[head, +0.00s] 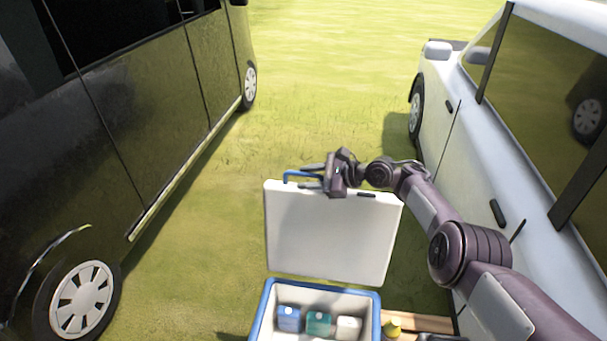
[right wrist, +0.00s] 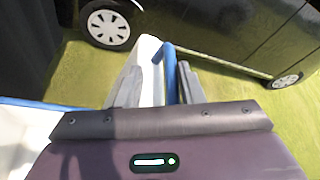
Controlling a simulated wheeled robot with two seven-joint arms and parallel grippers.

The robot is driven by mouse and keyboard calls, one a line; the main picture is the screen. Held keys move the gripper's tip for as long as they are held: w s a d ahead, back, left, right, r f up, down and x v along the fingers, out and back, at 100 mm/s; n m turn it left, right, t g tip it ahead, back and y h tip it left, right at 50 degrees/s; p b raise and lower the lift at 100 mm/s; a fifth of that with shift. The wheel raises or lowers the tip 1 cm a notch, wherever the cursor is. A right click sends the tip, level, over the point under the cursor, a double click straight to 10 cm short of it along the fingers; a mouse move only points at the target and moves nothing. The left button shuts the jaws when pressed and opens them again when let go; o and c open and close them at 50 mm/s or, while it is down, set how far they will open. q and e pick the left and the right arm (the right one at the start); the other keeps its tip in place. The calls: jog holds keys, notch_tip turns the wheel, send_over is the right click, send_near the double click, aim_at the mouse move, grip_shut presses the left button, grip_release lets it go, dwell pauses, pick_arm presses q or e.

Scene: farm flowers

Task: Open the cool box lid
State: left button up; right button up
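The cool box (head: 262,313) stands at the bottom of the head view with a blue rim and white inside. Its white lid (head: 330,235) stands raised, roughly upright, at the box's far side. A blue handle (head: 288,177) shows at the lid's upper left edge. My right gripper (head: 312,177) is at this edge, its fingers apart on either side of the handle. In the right wrist view the blue handle (right wrist: 170,75) passes between the spread fingers of the right gripper (right wrist: 162,88), nearer one finger. My left gripper is not in view.
Inside the box are a blue item (head: 289,318), a teal item (head: 319,323) and a pale item (head: 348,328). A dark van (head: 150,110) stands left and a white car (head: 440,130) right. A yellow object (head: 393,326) lies beside the box.

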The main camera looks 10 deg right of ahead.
jog(key=p+v, duration=0.2)
jog(key=v, duration=0.4)
jog(key=shift+s+d, duration=0.1)
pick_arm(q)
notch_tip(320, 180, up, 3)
